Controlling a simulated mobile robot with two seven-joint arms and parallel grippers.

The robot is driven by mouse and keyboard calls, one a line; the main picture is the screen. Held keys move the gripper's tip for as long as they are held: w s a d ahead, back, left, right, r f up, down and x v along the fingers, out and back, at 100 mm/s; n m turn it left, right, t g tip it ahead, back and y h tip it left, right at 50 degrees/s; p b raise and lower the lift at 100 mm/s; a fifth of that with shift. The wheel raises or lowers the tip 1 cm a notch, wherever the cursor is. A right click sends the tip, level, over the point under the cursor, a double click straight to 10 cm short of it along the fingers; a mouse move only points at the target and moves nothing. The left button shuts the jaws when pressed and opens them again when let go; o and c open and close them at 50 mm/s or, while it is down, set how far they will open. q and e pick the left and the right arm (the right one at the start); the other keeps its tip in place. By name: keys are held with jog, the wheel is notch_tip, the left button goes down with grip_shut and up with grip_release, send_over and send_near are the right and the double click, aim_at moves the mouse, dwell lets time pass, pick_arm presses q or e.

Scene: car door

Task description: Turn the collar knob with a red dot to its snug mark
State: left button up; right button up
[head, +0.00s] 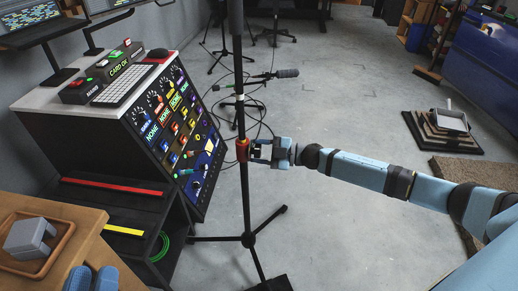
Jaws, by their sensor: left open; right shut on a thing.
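A black microphone stand (245,195) rises from a tripod base in the middle of the head view. A red-orange collar (242,148) sits partway up its pole. My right gripper (256,150) reaches in from the right and is shut on the collar knob at the collar's right side. The fingers largely hide the knob, and I cannot make out a red dot or a snug mark. My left gripper (92,279) is open and empty at the bottom left edge, in front of the wooden desk and well away from the stand.
A control console (170,125) with dials and a keyboard stands left of the pole. A wooden desk (75,222) with a tray (62,240) is at lower left. Another stand holds a microphone (286,73) behind, with cables on the floor.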

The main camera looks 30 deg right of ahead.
jog(key=shift+n, duration=0.8)
jog(key=o, duration=0.9)
jog(key=shift+s, duration=0.1)
